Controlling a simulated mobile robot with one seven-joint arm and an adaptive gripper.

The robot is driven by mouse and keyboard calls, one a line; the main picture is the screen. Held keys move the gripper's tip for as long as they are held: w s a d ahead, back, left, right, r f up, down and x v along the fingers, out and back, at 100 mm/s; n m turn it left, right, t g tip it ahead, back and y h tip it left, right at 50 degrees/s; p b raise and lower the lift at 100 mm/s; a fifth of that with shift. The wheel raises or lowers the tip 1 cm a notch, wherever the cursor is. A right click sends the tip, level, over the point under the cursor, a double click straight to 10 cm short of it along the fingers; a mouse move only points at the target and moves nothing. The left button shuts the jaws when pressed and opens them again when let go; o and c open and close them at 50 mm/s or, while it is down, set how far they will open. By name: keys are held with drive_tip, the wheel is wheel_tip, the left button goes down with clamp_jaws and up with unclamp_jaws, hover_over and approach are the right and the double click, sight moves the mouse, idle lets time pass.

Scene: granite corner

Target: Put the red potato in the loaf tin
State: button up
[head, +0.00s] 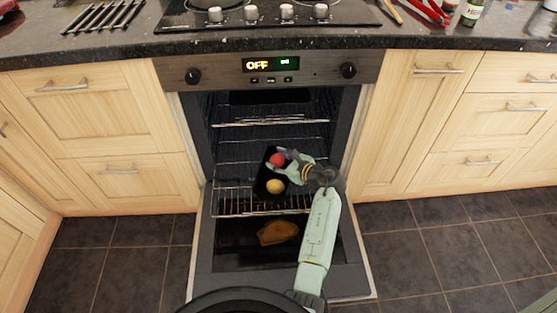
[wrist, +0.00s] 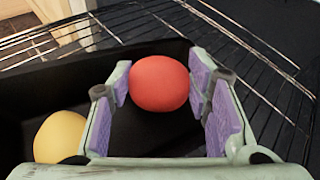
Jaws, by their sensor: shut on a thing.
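The red potato (head: 277,159) is round and sits between the two purple-padded fingers of my gripper (head: 284,163), which is shut on it. In the wrist view the red potato (wrist: 160,83) shows at the fingertips, over the dark interior of the loaf tin (wrist: 60,95). The black loaf tin (head: 262,185) stands on the oven rack. I cannot tell whether the red potato touches the tin's floor. A yellow potato (head: 275,186) lies in the tin, left of my fingers in the wrist view (wrist: 60,137).
The wire oven rack (head: 235,207) is pulled out above the lowered oven door (head: 225,265). A brown item (head: 278,232) lies below the rack. Another rack (head: 240,122) is higher inside the oven. Cabinets flank the oven, and a dark counter (head: 130,40) with a hob is above.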

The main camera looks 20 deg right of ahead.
drive_tip(key=shift+s+f, duration=0.1)
drive_tip(key=shift+f, duration=0.45)
drive_tip(key=o, duration=0.9)
drive_tip(key=shift+a+f, duration=0.1)
drive_tip(key=shift+f, duration=0.1)
drive_tip(key=shift+r, duration=0.15)
drive_tip(key=r+v, duration=0.1)
drive_tip(key=v, duration=1.1)
drive_tip(key=shift+r, duration=0.2)
